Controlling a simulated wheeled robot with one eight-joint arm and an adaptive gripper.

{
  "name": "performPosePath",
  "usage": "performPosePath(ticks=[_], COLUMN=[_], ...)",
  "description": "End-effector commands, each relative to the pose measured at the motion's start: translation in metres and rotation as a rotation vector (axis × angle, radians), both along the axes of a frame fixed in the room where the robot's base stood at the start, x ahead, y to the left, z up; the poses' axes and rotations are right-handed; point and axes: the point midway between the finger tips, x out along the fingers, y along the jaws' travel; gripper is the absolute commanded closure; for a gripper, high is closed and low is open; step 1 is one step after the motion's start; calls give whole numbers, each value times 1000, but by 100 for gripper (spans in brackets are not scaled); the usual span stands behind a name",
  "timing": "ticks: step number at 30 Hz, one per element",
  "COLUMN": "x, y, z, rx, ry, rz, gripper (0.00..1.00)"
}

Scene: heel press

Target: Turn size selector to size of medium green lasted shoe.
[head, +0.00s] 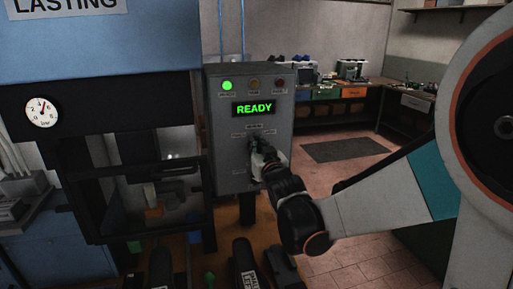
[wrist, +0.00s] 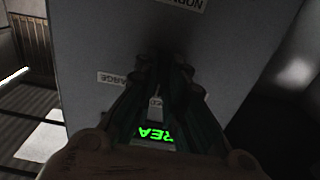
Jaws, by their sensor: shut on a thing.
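The size selector is on the front of the grey control box (head: 229,105), below the READY display (head: 254,108). My gripper (head: 257,148) is at the selector and shut on its knob; fingers hide most of the knob and its pointing direction. In the wrist view my gripper (wrist: 166,72) is close to the panel, its fingertips together around the knob. A label ending in "ARGE" (wrist: 120,79) shows upside down beside the fingers. A small green thing (head: 209,279) is at the bottom edge; I cannot tell whether it is the medium green lasted shoe.
The blue lasting press (head: 110,45) with a gauge (head: 42,111) stands left of the box. The green lamp (head: 227,86) is lit. Dark lasts or shoes (head: 244,262) stand in front at the bottom. A workbench (head: 345,90) and dark floor mat (head: 345,149) lie behind.

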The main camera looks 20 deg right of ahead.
Motion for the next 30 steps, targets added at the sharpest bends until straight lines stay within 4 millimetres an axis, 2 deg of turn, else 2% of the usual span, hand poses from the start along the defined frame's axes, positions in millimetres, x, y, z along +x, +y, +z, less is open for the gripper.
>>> performPosePath(ticks=[2,3,6,16,20,23,30], x=[0,0,0,-1,-9,-24,-73], y=[0,0,0,0,0,0,0], z=[0,0,0,0,0,0,0], rx=[1,1,1,1,1,1,2], ry=[1,1,1,0,0,0,1], rz=[0,0,0,0,0,0,0], gripper=[100,87,69,69,69,69,69])
